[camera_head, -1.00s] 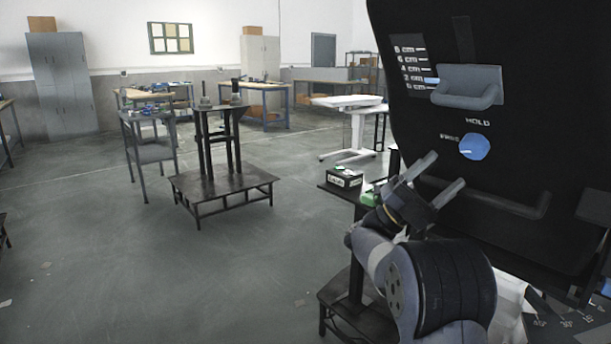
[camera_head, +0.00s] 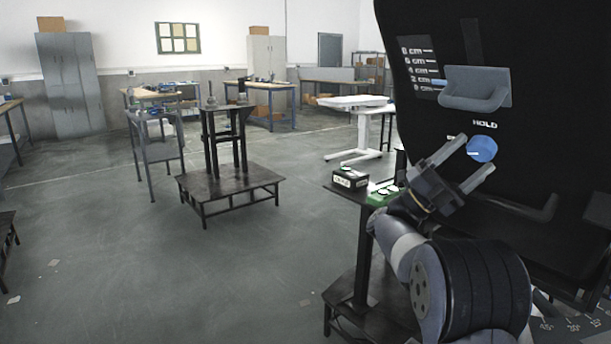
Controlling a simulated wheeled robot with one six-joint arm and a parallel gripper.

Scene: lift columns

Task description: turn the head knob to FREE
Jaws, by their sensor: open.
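The head knob (camera_head: 483,148) is a round blue knob on the tall black panel (camera_head: 535,140) at the right. A pale mark shows at its left side; I cannot tell its exact setting. The word HOLD is printed just above the knob. The FREE label, to its upper left, is mostly covered by a finger. My gripper (camera_head: 478,153) is open, with one fingertip at the upper left of the knob and the other at its lower right. I cannot tell whether the fingers touch it.
A grey ledge (camera_head: 474,88) juts from the panel above the knob, beside a cm scale (camera_head: 418,62). A small dark table behind my arm holds a black box (camera_head: 350,178) and a green item (camera_head: 380,197). Open floor lies to the left.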

